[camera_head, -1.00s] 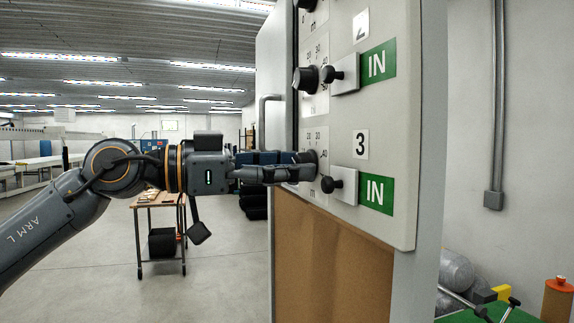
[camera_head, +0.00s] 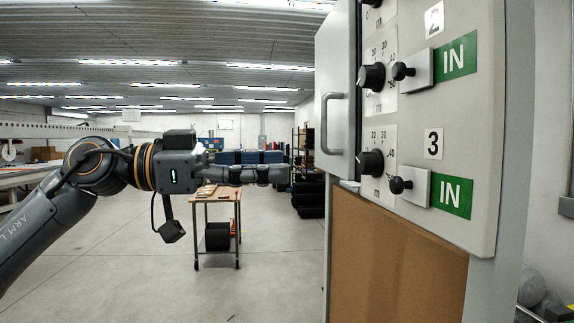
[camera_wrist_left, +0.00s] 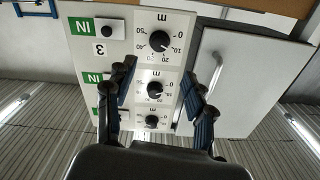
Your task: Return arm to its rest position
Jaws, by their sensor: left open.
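My left gripper (camera_head: 278,174) is stretched out level to the right in the head view, in front of the cabinet's left side and apart from it. In the left wrist view my left gripper (camera_wrist_left: 160,82) shows two fingers spread apart with nothing between them. The control panel (camera_head: 450,110) carries black knobs with dials, among them the knob (camera_head: 371,163) beside label 3 and the knob (camera_head: 372,77) beside label 2. The row 3 knob also shows in the left wrist view (camera_wrist_left: 160,41), beyond the fingers. My right gripper is not in view.
The cabinet door (camera_head: 336,100) with its handle (camera_head: 326,123) stands just right of my left gripper. A small wheeled table (camera_head: 217,198) stands behind the arm. Dark stacked bins (camera_head: 308,195) are farther back. The floor at left is clear.

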